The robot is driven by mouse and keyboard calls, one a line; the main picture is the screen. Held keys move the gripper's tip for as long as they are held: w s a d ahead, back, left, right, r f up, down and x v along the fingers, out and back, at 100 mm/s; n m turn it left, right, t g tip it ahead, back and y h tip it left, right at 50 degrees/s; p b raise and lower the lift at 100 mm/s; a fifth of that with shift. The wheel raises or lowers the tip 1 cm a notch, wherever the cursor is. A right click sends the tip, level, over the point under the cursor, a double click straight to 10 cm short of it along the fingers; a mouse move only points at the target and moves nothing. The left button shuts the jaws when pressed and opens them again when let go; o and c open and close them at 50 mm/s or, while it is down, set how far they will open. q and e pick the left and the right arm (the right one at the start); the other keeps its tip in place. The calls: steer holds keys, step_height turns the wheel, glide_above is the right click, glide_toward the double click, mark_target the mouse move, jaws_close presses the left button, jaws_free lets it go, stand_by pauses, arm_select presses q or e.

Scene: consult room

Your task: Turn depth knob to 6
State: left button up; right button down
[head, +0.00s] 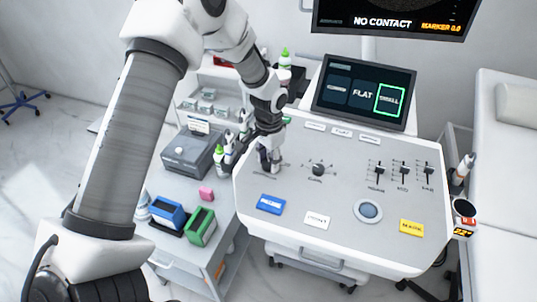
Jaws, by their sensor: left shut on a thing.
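My left gripper (269,166) points down at the left part of the grey ultrasound console (335,215). It is shut on a knob there, most likely the depth knob, which the fingers hide. The label beside it is too small to read, and the knob's setting cannot be read. A second dark knob (318,169) stands to the right, apart from the gripper. The upper monitor (395,18) reads "NO CONTACT" and "MARKER 0.0". The lower touch screen (364,93) shows "FLAT" and a green-framed tile. My right gripper is out of view.
Several sliders (403,172), a round trackball (368,211), and blue (270,204), white (316,220) and yellow (411,228) buttons are on the console. A side cart left of it holds a grey box (190,153) and blue and green bins (200,226). An exam bed (506,170) stands right.

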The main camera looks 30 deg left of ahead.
arm_select(q)
steer(key=shift+m+p, duration=0.55)
steer(key=shift+m, duration=0.65)
steer(key=o, duration=1.1)
steer(key=shift+o, duration=0.2)
steer(key=shift+w+f, duration=0.1)
steer(key=shift+w, duration=0.05)
step_height(320, 180, up, 12)
